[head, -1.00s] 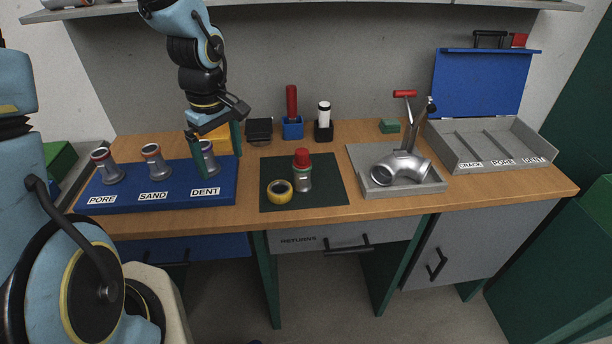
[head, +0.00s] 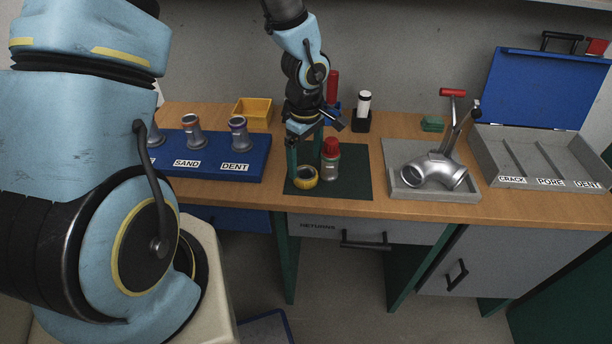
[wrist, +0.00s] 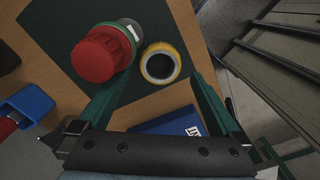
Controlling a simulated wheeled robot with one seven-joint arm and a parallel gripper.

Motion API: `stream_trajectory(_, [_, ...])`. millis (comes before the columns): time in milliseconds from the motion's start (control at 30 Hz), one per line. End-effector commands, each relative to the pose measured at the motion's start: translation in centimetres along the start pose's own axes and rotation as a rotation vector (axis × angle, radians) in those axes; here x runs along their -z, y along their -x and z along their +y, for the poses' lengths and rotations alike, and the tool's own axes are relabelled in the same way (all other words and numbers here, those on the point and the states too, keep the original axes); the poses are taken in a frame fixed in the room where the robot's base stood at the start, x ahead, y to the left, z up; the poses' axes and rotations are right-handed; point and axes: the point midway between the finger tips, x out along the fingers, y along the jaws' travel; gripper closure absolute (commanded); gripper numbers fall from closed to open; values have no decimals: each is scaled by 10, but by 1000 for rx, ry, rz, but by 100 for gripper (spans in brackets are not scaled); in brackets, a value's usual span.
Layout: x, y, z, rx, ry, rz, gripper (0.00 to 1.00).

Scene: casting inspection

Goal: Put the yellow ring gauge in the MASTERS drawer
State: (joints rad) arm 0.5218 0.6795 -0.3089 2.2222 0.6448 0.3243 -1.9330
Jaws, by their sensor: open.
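Nothing is held. No MASTERS label is readable. A closed blue drawer (head: 232,219) shows under the bench's left part; its label is not visible.
A grey drawer (head: 375,231) marked RETURNS is shut below the mat. A blue rack (head: 205,168) with flanged parts stands left. A grey tray (head: 440,193) with a pipe casting and an open divided case (head: 485,165) stand right. The bottle stands close to my fingers.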

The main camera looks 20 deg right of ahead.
Motion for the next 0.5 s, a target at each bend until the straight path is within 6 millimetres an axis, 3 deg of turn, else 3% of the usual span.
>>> stream_trajectory(200, [-1,-33,0,3,-3,-1,0])
stream_trajectory(500, [0,-43,0,0,-1,0,0])
